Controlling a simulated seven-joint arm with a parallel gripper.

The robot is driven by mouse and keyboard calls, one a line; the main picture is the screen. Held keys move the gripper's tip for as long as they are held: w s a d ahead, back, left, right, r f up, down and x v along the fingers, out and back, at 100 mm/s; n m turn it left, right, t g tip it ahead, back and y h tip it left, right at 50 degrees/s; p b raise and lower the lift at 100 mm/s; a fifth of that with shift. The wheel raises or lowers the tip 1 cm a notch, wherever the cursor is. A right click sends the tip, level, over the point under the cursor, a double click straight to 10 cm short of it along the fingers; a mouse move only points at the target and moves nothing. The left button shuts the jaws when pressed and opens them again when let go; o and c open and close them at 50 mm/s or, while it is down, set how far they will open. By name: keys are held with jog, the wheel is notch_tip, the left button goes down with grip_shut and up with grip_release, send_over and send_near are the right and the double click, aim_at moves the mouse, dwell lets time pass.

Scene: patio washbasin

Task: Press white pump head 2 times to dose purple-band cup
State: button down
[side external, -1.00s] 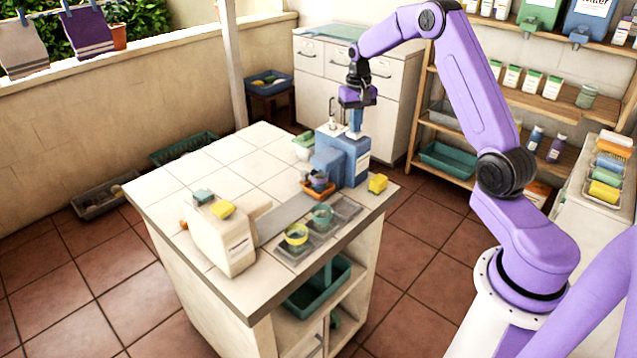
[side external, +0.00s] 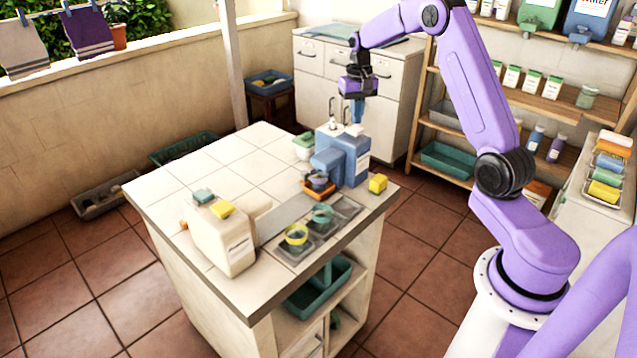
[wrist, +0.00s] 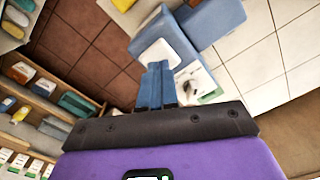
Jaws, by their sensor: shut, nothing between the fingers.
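A blue dispenser (side external: 349,162) stands at the back right of the tiled counter. A white pump head (side external: 354,130) sits on its top and shows as a pale square (wrist: 158,48) in the wrist view. My gripper (side external: 357,119) is above the pump head, its blue fingers pointing down, shut and empty. In the wrist view its fingertips (wrist: 158,66) overlap the pump head; a small gap shows in the side view. A small cup with a dark purplish band (side external: 318,179) stands in an orange holder under the dispenser's spout. Its contents cannot be seen.
A yellow-banded cup (side external: 296,235) and a teal-banded cup (side external: 322,214) stand in a grey tray (side external: 283,251) along the counter's front. A yellow block (side external: 377,183) lies right of the dispenser. A cream box (side external: 222,240) stands at the left. The counter's back left is clear.

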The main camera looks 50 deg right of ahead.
jog(key=shift+r, duration=3)
jog(key=s+a+r+n, duration=0.1)
jog(key=s+a+n, duration=0.4)
jog(key=a, duration=0.7)
jog(key=s+a+r+n, duration=0.1)
jog(key=s+a+n, duration=0.35)
jog(key=a, duration=0.75)
jog(key=s+a+f+n, duration=0.2)
jog(key=s+n, duration=0.2)
jog(key=s, duration=1)
jog(key=s+a+f+n, duration=0.1)
jog(key=s+n, duration=0.4)
jog(key=s, duration=0.8)
jog(key=shift+s+a+f, duration=0.35)
jog(key=shift+a, duration=0.05)
